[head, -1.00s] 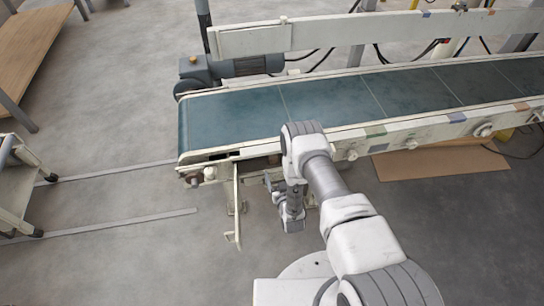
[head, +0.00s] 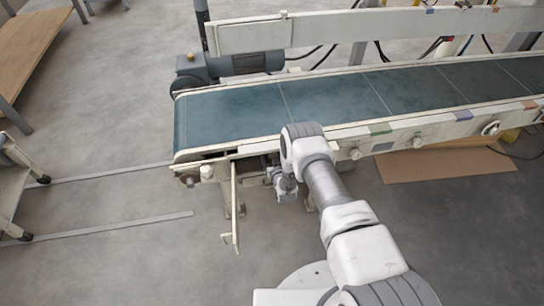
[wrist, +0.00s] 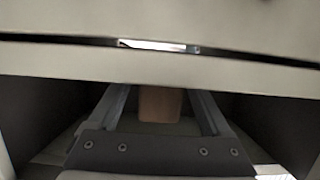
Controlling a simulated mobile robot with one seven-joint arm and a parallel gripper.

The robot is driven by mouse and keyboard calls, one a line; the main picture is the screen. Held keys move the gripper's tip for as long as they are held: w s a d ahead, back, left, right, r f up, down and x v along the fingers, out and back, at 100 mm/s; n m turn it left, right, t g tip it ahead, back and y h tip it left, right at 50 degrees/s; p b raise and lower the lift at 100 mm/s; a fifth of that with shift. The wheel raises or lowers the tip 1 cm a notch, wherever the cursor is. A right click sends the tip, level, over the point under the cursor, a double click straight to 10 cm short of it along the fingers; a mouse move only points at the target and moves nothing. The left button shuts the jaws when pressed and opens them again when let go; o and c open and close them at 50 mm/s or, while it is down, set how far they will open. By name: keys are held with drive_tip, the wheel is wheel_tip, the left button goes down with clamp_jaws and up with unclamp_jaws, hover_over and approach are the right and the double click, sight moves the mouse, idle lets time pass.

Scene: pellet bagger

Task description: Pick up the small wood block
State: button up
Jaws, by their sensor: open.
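The small wood block (wrist: 160,104) shows in the wrist view as a brown shape. It stands between the two fingers of my gripper (wrist: 158,98), and its upper part is cut off by a pale beam. My gripper is open, with a gap visible on both sides of the block. In the head view my gripper (head: 286,186) is low at the front side of the conveyor, partly beneath its edge. The block is hidden in the head view.
The pale conveyor frame (wrist: 165,65) crosses the wrist view close above the fingers. The conveyor's blue-green belt (head: 235,117) is empty. A pale bracket (head: 235,205) hangs just left of my gripper. Cardboard (head: 440,165) lies on the floor at right. Open floor lies left.

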clamp_jaws()
idle(0.4)
drive_tip(key=shift+w+r, duration=0.1)
drive_tip(key=shift+r, duration=0.25)
